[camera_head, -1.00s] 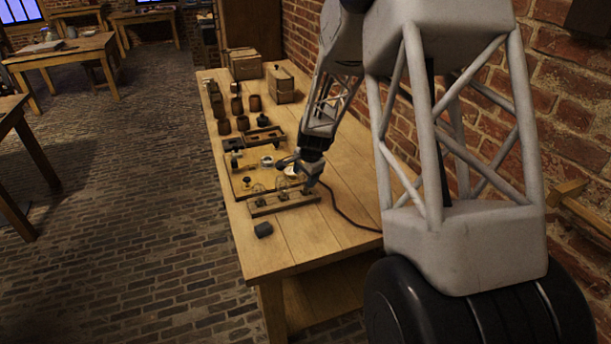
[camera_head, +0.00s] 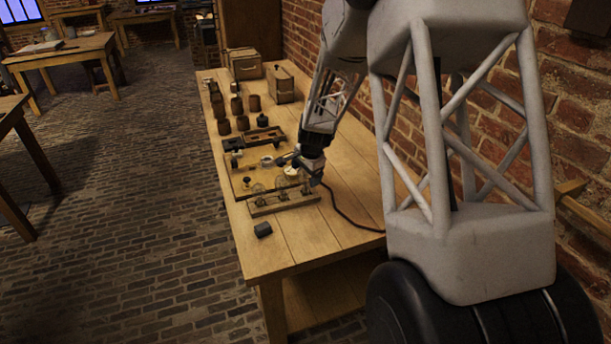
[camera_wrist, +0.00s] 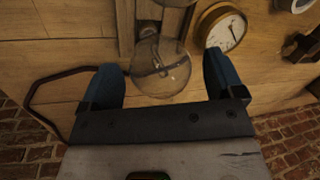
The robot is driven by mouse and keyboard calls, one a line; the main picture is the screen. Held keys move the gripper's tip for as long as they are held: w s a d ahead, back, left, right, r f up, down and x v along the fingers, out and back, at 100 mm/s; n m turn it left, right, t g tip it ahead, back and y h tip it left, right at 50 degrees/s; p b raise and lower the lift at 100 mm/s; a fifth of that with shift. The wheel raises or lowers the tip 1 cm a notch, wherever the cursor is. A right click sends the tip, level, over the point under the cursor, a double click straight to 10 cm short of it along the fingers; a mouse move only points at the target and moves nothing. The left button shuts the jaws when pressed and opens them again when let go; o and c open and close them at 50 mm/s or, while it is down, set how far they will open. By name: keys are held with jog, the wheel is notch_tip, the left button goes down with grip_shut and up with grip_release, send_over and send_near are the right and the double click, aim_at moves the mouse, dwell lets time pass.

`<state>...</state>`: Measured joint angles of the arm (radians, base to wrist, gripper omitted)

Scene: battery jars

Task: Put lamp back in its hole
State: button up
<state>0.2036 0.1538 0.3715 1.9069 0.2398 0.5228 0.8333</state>
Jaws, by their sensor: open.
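A clear glass lamp bulb (camera_wrist: 160,67) shows in the wrist view, between the blue fingers of my gripper (camera_wrist: 162,75). The fingers are wide apart, with a gap visible on each side of the glass. The bulb lies over the wooden lamp rack (camera_wrist: 126,22); its base and hole cannot be made out. A second bulb shows partly at the top edge of that view. In the head view my gripper (camera_head: 305,173) is low over the right end of the lamp rack (camera_head: 284,203). Other clear bulbs (camera_head: 258,189) stand along the rack, small and faint.
A round white dial (camera_wrist: 223,31) is close to my right finger in the wrist view. A dark cable (camera_head: 345,213) runs across the bench. Brown jars (camera_head: 237,105) and wooden boxes (camera_head: 244,64) stand farther back.

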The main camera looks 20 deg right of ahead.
jog(key=v, duration=1)
jog(key=shift+r, duration=0.3)
jog(key=shift+s+d, duration=0.1)
jog(key=shift+s, duration=0.1)
jog(key=s+a+r+n, duration=0.4)
jog(key=s+a+r, duration=0.15)
jog(key=s, duration=0.45)
jog(key=s+a+r+n, duration=0.35)
jog(key=s+r, duration=0.25)
jog(key=s, duration=0.5)
jog(key=s+a+n, duration=0.2)
jog(key=s+n, duration=0.1)
jog(key=s, duration=0.7)
jog(key=s+a+n+h, duration=0.1)
jog(key=s+a+n, duration=0.1)
jog(key=s, duration=0.8)
jog(key=shift+a+r+n, duration=0.2)
jog(key=shift+r+n, duration=0.25)
jog(key=shift+n, duration=0.3)
